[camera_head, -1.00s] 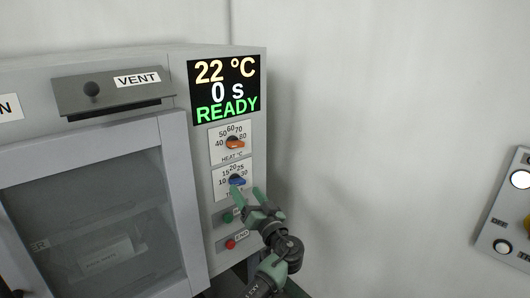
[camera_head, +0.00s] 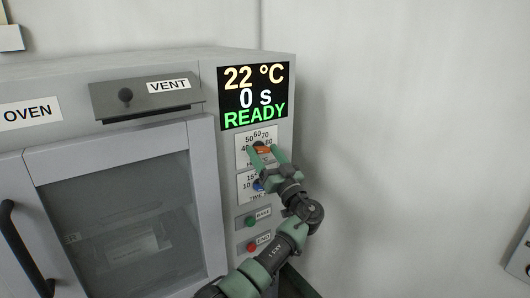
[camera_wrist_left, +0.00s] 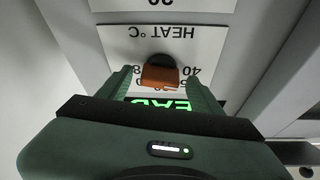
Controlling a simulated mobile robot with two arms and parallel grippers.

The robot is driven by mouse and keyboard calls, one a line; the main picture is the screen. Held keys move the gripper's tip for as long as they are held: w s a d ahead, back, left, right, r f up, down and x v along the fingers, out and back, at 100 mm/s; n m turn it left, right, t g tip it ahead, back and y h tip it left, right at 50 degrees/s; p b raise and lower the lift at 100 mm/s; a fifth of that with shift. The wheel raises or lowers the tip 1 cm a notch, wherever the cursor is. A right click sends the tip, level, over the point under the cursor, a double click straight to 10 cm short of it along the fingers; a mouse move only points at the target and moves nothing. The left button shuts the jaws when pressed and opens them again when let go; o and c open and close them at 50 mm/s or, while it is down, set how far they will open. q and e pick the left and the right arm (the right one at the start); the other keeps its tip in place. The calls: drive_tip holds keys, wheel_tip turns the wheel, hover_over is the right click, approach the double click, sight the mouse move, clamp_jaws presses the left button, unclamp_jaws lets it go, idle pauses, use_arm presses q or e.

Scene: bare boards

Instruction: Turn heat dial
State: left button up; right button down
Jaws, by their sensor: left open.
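The heat dial is a dark round knob with an orange pointer (camera_head: 263,150), on a white panel with numbers around it on the oven's right front. It also shows upside down in the left wrist view as an orange dial (camera_wrist_left: 160,76) under the "HEAT °C" label. My left gripper (camera_head: 264,154) is open, with one green finger on each side of the dial. In the left wrist view the fingers (camera_wrist_left: 160,88) flank it with gaps showing, and they hide some of the numbers. The display (camera_head: 253,96) reads 22 °C, 0 s, READY. My right gripper is not in view.
The blue time dial (camera_head: 258,186) sits just below, partly hidden by my gripper. A green button (camera_head: 250,222) and a red button (camera_head: 251,247) are lower. The oven door (camera_head: 120,215) is closed at left. Bare wall fills the right, with a switch panel (camera_head: 519,258) at the edge.

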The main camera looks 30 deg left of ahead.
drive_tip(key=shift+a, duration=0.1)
use_arm(q)
drive_tip(key=shift+c, duration=0.6)
drive_tip(key=c, duration=1.3)
drive_tip(key=shift+o, duration=0.2)
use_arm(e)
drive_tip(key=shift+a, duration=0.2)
